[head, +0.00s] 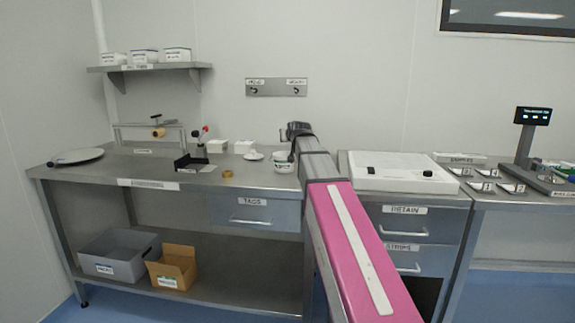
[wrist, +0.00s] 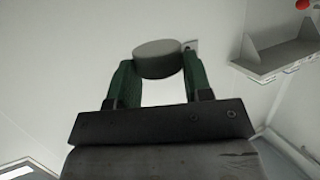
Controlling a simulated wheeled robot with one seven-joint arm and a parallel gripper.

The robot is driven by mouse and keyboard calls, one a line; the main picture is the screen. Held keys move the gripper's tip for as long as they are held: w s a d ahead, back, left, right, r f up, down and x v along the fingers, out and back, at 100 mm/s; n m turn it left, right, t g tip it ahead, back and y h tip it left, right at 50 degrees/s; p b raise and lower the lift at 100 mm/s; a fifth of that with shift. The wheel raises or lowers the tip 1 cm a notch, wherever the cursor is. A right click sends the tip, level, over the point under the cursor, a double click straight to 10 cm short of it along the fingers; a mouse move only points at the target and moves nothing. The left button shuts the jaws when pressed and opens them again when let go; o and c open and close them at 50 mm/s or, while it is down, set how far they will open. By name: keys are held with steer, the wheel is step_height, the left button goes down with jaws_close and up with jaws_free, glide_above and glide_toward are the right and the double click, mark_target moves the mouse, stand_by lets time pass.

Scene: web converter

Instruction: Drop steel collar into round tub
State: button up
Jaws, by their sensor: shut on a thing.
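My gripper (wrist: 158,72) shows in the wrist view with its two green fingers shut on a short round grey piece, the steel collar (wrist: 158,58). The collar sits between the fingertips, with the pale wall behind it. In the head view, the dark end of my arm is over the bench beside a round white tub (head: 282,163) with dark marking on its side. The tub stands near the bench's right end. The collar cannot be made out in the head view, and my arm hides part of the area beside the tub. The tub is not visible in the wrist view.
Left of the tub are a small white dish (head: 254,156), white boxes (head: 217,146), a tan ring (head: 227,174) and a black holder (head: 190,165). A white tray (head: 400,172) lies on the right cabinet. A wall shelf (head: 150,68) hangs at upper left.

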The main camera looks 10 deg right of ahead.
steer(key=shift+f, duration=2.85)
steer(key=o, duration=1.1)
steer(key=v, duration=1)
steer(key=shift+s+r, duration=0.15)
steer(key=shift+s, duration=0.25)
